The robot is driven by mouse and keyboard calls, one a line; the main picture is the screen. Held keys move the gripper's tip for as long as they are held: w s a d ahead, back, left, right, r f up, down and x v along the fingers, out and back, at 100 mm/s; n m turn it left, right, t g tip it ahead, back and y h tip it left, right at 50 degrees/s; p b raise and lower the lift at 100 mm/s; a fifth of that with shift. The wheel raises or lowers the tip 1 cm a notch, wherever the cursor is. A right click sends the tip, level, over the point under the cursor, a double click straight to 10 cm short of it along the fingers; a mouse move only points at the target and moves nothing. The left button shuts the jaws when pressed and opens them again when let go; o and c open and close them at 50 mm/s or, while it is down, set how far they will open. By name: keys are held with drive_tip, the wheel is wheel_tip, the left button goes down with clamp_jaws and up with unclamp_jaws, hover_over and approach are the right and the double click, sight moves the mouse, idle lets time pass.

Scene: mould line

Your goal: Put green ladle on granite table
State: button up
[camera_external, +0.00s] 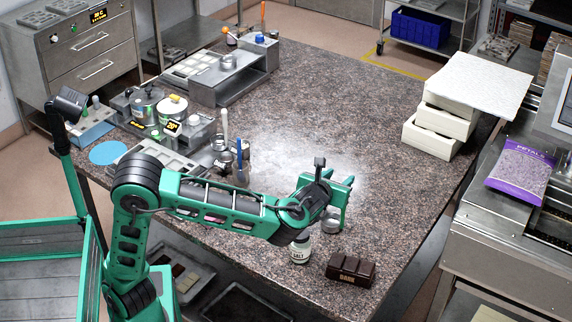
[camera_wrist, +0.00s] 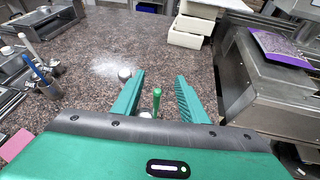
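A thin green upright piece, which looks like the handle of the green ladle (camera_wrist: 157,97), shows between my fingers in the wrist view. Its lower end is hidden behind my gripper's body, and I cannot make it out in the external view. My gripper (camera_wrist: 158,96) is open, with visible gaps between both fingers and the green piece. In the external view my gripper (camera_external: 338,200) is low over the near right part of the granite table (camera_external: 375,120). The speckled table top also shows in the wrist view (camera_wrist: 100,40).
A salt jar (camera_external: 300,250) and a dark chocolate-like block (camera_external: 350,270) stand near the front edge, close to my gripper. A small metal cup (camera_external: 331,222) is beside it. White stacked trays (camera_external: 440,125) stand at the right. The table's middle is clear.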

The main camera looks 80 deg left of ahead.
drive_tip(key=w+a+t, duration=0.1)
drive_tip(key=a, duration=0.1)
drive_tip(key=w+a+m+t, duration=0.1)
drive_tip(key=w+a+t, duration=0.2)
drive_tip(key=a, duration=0.1)
drive_tip(key=shift+w+f+m+t, duration=0.15)
drive_tip(key=shift+w+m+t, duration=0.1)
drive_tip(key=shift+m+t, duration=0.15)
drive_tip(key=f, duration=0.3)
drive_tip(key=f+t, duration=0.1)
drive_tip(key=f, duration=0.3)
drive_tip(key=f+t, duration=0.1)
drive_tip(key=f, duration=0.3)
drive_tip(key=shift+w+a+f+m, duration=0.25)
drive_tip(key=shift+w+m, duration=0.05)
drive_tip(key=shift+m, duration=0.1)
drive_tip(key=x, duration=0.3)
drive_tip(key=shift+f, duration=0.15)
drive_tip(key=shift+c, duration=0.3)
